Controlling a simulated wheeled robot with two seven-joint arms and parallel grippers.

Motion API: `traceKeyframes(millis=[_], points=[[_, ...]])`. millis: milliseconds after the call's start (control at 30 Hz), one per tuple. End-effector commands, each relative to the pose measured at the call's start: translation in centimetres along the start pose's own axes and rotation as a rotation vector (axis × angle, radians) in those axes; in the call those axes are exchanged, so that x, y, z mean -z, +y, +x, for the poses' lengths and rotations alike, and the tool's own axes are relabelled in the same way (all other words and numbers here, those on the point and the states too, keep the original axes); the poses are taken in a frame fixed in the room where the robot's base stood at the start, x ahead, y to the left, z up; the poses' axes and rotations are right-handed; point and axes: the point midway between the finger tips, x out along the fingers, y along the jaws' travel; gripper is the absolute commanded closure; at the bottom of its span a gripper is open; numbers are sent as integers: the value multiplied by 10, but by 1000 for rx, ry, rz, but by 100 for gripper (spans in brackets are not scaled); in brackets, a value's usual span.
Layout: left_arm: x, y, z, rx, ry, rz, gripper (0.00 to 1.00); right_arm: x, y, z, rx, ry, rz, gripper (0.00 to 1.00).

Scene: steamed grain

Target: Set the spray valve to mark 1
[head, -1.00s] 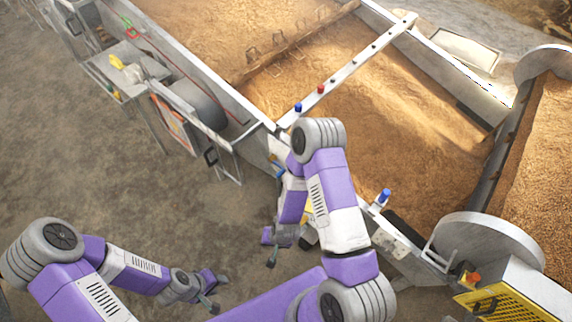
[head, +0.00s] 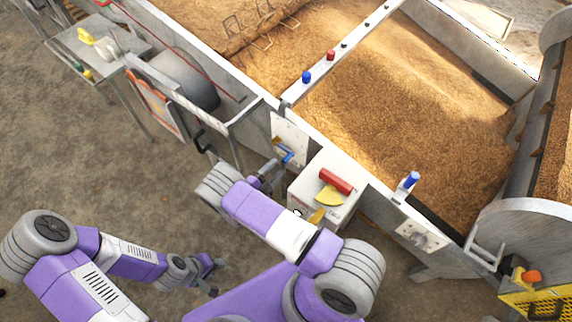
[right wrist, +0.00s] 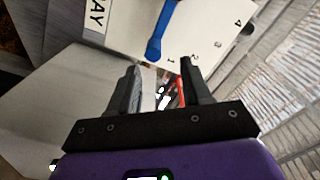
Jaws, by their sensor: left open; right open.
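The spray valve's white plate (head: 288,135) is on the trough's side wall in the head view, with a blue lever (head: 284,152) on it. In the right wrist view the plate (right wrist: 125,22) carries the letters "AY" and marks 1 to 4. The rounded end of the blue lever (right wrist: 165,30) lies just left of mark 1 there; its other end is out of frame. My right gripper (head: 272,172) is open just below the lever. In the wrist view its fingers (right wrist: 163,75) are apart, short of the lever. My left gripper (head: 213,278) is open, low over the ground at left.
A white box with a red handle (head: 336,181) and yellow piece (head: 328,196) stands right of my right gripper. A metal frame with a drum (head: 190,85) is to the left. Blue (head: 306,77) and red (head: 330,55) knobs sit on the crossbar above. Grain fills the trough.

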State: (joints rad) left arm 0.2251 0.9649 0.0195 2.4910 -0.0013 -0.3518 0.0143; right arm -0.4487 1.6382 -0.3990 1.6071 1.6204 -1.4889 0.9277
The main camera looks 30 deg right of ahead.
Motion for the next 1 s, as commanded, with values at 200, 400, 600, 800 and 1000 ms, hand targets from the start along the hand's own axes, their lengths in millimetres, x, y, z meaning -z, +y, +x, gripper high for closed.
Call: traceKeyframes(millis=[200,400,600,800,1000], points=[[1,-4,12,0,1,1,60,-6,9,7,1,4,4,52],[1,-6,16,0,1,1,60,-5,9,37,0,5,3,52],[1,-8,21,0,1,1,60,-6,9,65,0,4,3,52],[1,-8,22,0,1,1,60,-5,8,76,-1,3,3,52],[1,-8,22,0,1,1,60,-5,8,76,0,2,3,52]])
